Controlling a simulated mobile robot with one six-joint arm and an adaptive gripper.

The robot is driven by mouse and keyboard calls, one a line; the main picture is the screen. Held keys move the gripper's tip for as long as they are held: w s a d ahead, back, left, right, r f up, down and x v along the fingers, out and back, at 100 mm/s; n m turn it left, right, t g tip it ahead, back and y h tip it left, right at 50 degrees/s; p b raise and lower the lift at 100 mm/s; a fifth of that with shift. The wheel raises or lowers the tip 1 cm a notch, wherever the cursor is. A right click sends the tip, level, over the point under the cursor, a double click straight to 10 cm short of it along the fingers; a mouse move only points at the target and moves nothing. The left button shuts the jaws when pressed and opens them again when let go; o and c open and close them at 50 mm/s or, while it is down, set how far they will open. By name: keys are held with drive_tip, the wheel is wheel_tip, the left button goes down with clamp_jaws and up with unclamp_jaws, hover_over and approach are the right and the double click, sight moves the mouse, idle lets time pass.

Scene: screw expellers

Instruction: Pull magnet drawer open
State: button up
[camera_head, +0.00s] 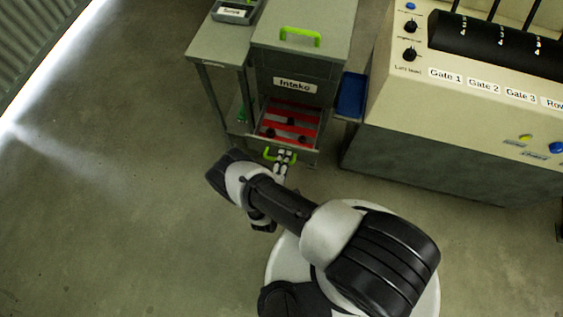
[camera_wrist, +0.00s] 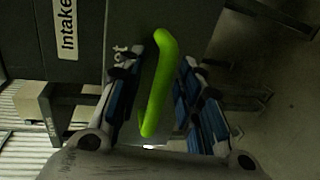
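The magnet drawer (camera_head: 291,121) is low in the grey cabinet, under the "Intake" label; its red bars with dark round spots are visible from above. I cannot tell exactly how far it stands out. Its green handle (camera_head: 268,154) is on the front, partly hidden by my gripper (camera_head: 284,158). In the wrist view, the green handle (camera_wrist: 160,85) runs upright between the two blue-padded fingers of my gripper (camera_wrist: 160,90). A gap shows on both sides of the handle, so the fingers are open around it and not clamped.
The grey cabinet (camera_head: 294,68) has another green handle (camera_head: 300,37) on top. A grey side table (camera_head: 218,50) with a tray (camera_head: 236,12) stands at its left. A blue bin (camera_head: 352,95) and the large beige machine (camera_head: 430,110) are at its right. Floor at left is clear.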

drive_tip(key=v, duration=1.2)
drive_tip(key=shift+d, duration=0.1)
drive_tip(key=w+d+r+m+g+h, duration=0.2)
drive_tip(key=r+m+g, duration=0.15)
drive_tip(key=r, duration=0.75)
drive_tip(key=w+d+r+m+g+h, duration=0.1)
drive_tip(key=w+r+m+g+h, duration=0.2)
drive_tip(key=r, duration=0.7)
drive_tip(key=w+d+r+m+g+h, duration=0.15)
drive_tip(key=r+m+g, duration=0.3)
drive_tip(key=r, duration=0.65)
drive_tip(key=s+d+r+m+y, duration=0.1)
drive_tip(key=s+d+r+y, duration=0.2)
drive_tip(key=r, duration=0.4)
drive_tip(key=s+d+r+m+y, duration=0.1)
drive_tip(key=s+d+r+y, duration=0.1)
drive_tip(key=s+r+y, duration=0.3)
drive_tip(key=s+d+r+m+t+y, duration=0.1)
drive_tip(key=s+d+r+y, duration=0.2)
drive_tip(key=s+r, duration=0.3)
wheel_tip(320, 180, up, 5)
drive_tip(key=shift+s+d+f+y, duration=0.2)
drive_tip(key=shift+s+d+y, duration=0.15)
drive_tip(key=shift+y, duration=0.1)
